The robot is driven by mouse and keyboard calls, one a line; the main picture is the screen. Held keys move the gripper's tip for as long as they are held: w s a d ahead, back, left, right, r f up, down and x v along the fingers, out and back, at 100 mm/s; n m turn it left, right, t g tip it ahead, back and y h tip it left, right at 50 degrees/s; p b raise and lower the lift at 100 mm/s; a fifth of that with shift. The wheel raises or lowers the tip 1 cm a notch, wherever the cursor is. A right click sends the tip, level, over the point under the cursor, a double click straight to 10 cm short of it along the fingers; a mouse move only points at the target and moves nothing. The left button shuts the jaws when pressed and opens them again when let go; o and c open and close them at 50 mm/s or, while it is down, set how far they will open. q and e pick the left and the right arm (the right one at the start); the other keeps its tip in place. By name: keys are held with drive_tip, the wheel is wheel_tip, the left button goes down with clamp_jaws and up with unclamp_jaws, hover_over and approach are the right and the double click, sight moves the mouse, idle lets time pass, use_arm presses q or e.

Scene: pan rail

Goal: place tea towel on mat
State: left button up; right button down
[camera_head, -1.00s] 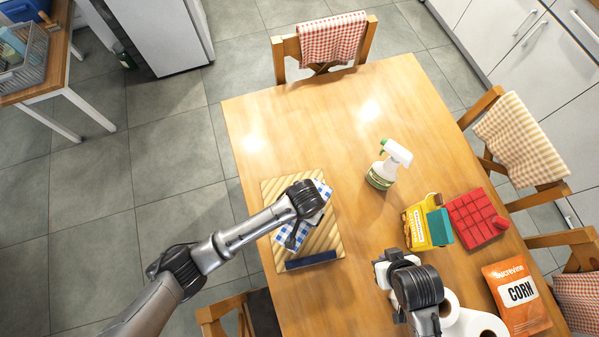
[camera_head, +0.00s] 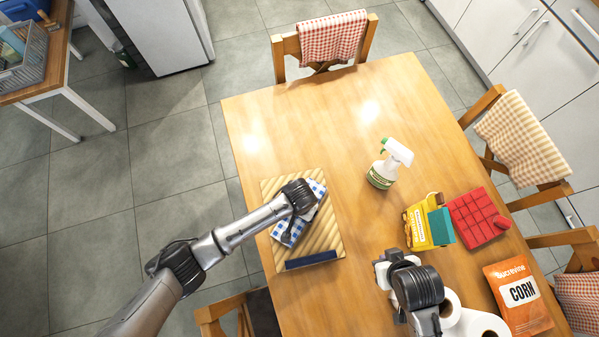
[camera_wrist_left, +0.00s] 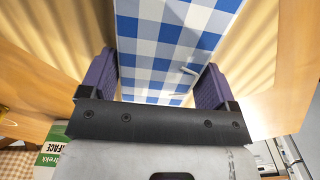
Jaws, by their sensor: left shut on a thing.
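The tea towel (camera_head: 284,236) is a folded blue-and-white checked cloth over the mat (camera_head: 322,236), a tan striped rectangle at the table's left side. My left gripper (camera_wrist_left: 157,82) is shut on the towel, which runs between its two purple fingers in the left wrist view (camera_wrist_left: 165,40). In the head view my left wrist hides part of the towel and the fingertips. I cannot tell whether the towel touches the mat. My right gripper (camera_head: 384,272) is beside the paper rolls; its fingers are not clear enough to judge.
A dark blue strip (camera_head: 311,260) lies along the mat's near edge. The far table is clear.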

use_arm(q)
drive_tip(key=shift+f, duration=0.1)
drive_tip(key=o, duration=0.8)
drive_tip(key=shift+o, duration=0.2)
wheel_tip(320, 180, up, 12)
drive_tip(key=p, duration=0.1)
drive_tip(key=shift+p, duration=0.3)
